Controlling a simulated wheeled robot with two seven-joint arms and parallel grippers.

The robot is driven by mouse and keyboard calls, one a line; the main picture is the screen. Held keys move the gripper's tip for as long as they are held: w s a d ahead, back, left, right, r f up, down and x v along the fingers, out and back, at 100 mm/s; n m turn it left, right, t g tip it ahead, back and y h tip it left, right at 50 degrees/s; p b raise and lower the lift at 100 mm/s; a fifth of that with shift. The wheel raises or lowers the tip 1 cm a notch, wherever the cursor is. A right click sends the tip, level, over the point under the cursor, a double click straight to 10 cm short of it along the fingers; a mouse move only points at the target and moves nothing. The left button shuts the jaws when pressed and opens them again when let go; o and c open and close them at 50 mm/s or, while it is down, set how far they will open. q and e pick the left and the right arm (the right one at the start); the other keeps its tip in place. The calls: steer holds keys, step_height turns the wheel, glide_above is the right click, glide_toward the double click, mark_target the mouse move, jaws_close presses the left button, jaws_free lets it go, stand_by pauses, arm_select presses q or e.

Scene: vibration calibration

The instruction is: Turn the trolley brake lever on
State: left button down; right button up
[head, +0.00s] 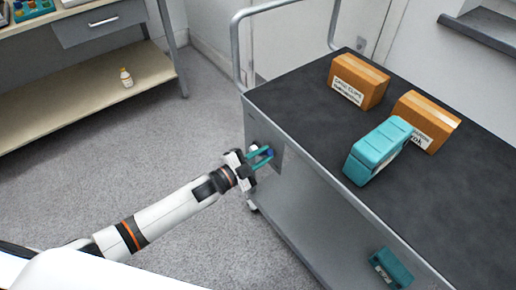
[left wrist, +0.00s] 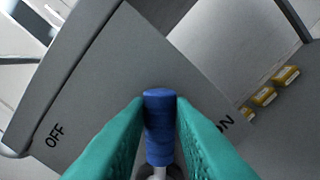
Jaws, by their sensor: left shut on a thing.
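The trolley (head: 300,190) stands at the right of the head view, with a grey panel on its near end. The brake lever has a blue ribbed grip (left wrist: 160,120) that shows in the left wrist view, between "OFF" lettering (left wrist: 54,136) at the left and "ON" lettering (left wrist: 224,121) at the right. My left gripper (head: 262,157) is at the trolley's end panel. Its teal fingers (left wrist: 160,140) are shut on the blue grip.
On the trolley's dark top (head: 290,100) are two cardboard boxes (head: 358,80) (head: 426,120) and a teal case (head: 378,150). Open floor lies between.

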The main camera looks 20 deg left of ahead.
arm_select(q)
steer(key=shift+s+d+f+m+b, duration=0.15)
steer(key=shift+s+d+f+m, duration=0.1)
steer(key=shift+f+m, duration=0.3)
steer(key=shift+s+d+f+m+b, duration=0.1)
steer(key=shift+d+f+m+b, duration=0.15)
steer(key=shift+m, duration=0.5)
arm_select(e)
steer(key=shift+w+a+r, duration=0.1)
steer(key=shift+w+r, duration=0.25)
steer(key=shift+r, duration=0.3)
steer(key=shift+w+r, duration=0.3)
steer(key=shift+r, duration=0.35)
arm_select(q)
steer(key=shift+f, duration=0.1)
steer(key=c, duration=1.2)
jaws_free()
steer(key=shift+c, duration=0.2)
arm_select(e)
steer(key=shift+s+f, duration=0.1)
steer(key=shift+s, duration=0.05)
arm_select(q)
steer(key=shift+a, duration=0.1)
